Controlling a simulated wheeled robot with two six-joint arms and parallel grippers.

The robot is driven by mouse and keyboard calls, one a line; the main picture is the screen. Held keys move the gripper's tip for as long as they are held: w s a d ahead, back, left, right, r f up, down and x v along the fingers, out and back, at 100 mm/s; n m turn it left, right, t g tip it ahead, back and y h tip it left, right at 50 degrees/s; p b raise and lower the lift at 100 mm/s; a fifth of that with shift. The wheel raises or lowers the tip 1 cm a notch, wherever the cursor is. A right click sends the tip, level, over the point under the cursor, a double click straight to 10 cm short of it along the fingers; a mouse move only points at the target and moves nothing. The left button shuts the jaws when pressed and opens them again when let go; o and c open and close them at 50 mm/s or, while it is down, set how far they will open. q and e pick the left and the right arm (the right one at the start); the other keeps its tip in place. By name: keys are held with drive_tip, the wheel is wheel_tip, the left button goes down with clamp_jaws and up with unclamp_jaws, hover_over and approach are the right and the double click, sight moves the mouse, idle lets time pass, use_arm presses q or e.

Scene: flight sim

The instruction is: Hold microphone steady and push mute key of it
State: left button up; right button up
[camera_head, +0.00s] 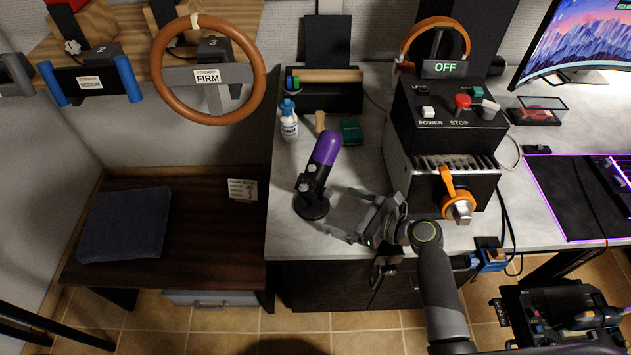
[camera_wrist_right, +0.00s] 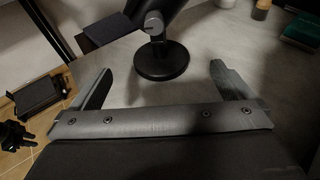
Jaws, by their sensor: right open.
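The microphone (camera_head: 319,172) stands on the grey desk near its left front corner, with a purple top, a dark body with light knobs and a round black base. In the right wrist view its base and lower body (camera_wrist_right: 160,58) show ahead between the fingers; its top is out of frame. My right gripper (camera_head: 345,215) is open and empty, just right of the microphone, with its fingers pointing toward it and apart from it. It also shows in the right wrist view (camera_wrist_right: 163,85). I cannot make out the mute key. My left gripper is not in view.
A black control box (camera_head: 447,125) with POWER and STOP buttons stands right of my gripper. A white-and-blue bottle (camera_head: 289,122) and a green box (camera_head: 351,131) are behind the microphone. A brown bench (camera_head: 215,220) with a dark cushion is at left.

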sight(316, 202)
drive_tip(key=shift+w+a+f+b, duration=0.2)
drive_tip(key=shift+a+f+b, duration=0.1)
drive_tip(key=shift+a+b, duration=0.05)
drive_tip(key=b+x, duration=0.2)
drive_tip(key=x, duration=0.2)
drive_tip(key=shift+f, duration=0.2)
drive_tip(key=shift+x, duration=1)
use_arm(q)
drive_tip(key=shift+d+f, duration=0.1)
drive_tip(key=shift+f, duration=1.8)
use_arm(e)
drive_tip(key=shift+x, duration=0.95)
drive_tip(key=shift+r, duration=0.15)
drive_tip(key=c, duration=0.7)
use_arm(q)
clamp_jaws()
